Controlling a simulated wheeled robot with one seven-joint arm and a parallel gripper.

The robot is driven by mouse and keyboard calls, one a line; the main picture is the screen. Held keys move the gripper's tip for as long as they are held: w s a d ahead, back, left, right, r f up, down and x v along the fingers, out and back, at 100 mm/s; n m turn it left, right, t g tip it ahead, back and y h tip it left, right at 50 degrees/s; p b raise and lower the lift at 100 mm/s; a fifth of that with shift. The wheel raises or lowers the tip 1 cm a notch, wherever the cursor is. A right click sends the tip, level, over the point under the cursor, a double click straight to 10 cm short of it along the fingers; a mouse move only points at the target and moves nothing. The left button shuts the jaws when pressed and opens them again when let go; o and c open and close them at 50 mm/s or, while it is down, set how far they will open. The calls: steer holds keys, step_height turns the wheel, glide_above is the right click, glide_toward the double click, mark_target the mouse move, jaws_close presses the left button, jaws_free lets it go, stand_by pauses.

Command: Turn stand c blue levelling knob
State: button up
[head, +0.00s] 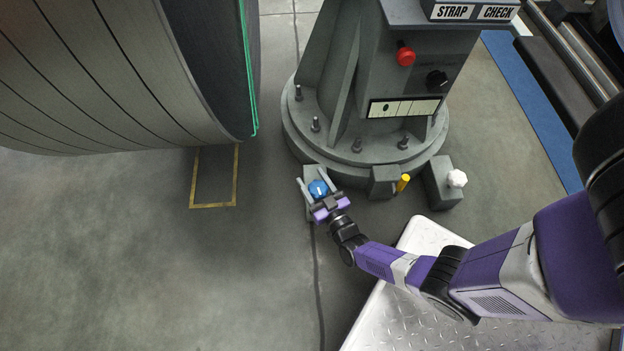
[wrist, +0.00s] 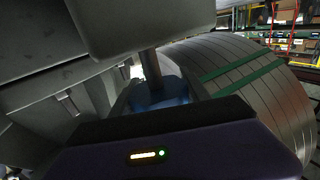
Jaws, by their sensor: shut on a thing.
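The blue levelling knob (head: 318,187) sits on a small grey block at the foot of the round grey stand base (head: 292,128). My gripper (head: 319,186) reaches down to it, with one finger on each side, and is shut on the knob. In the wrist view the blue knob (wrist: 160,95) shows between the fingers, partly hidden by a grey post and the gripper body. A yellow knob (head: 403,183) and a white knob (head: 457,178) sit on similar blocks to the right.
A large steel coil (head: 110,75) with a green strap hangs at the upper left. A yellow-outlined floor patch (head: 214,178) lies below it. A red button (head: 405,56) and a black dial (head: 437,79) are on the stand. A tread-plate platform (head: 400,310) lies under my arm.

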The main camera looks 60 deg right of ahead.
mark_target(315, 198)
steer(key=m+g+h, duration=0.1)
steer(key=m+h+p, duration=0.1)
steer(key=h, duration=0.1)
steer(key=shift+s+d+r+g, duration=0.15)
steer(key=shift+d+g, duration=0.1)
steer(key=shift+g, duration=0.15)
steer(key=m+g+h, duration=0.3)
steer(key=shift+s+d, duration=0.2)
steer(key=shift+s+d+m+g+h+b, duration=0.1)
steer(key=shift+s+m+g+h+b, duration=0.15)
steer(key=shift+m+g+h, duration=0.5)
steer(key=shift+s+d+m+g+h+b, duration=0.15)
steer(key=shift+m+g+b, duration=0.35)
steer(key=shift+g, duration=0.7)
steer(key=shift+s+d+m+g+h+b, duration=0.1)
steer(key=shift+s+m+g+h+b, duration=0.1)
steer(key=shift+m+g+h, duration=0.5)
steer(key=shift+g, duration=0.35)
steer(key=o, duration=1.3)
steer(key=shift+o, duration=0.2)
steer(key=shift+v, duration=3.95)
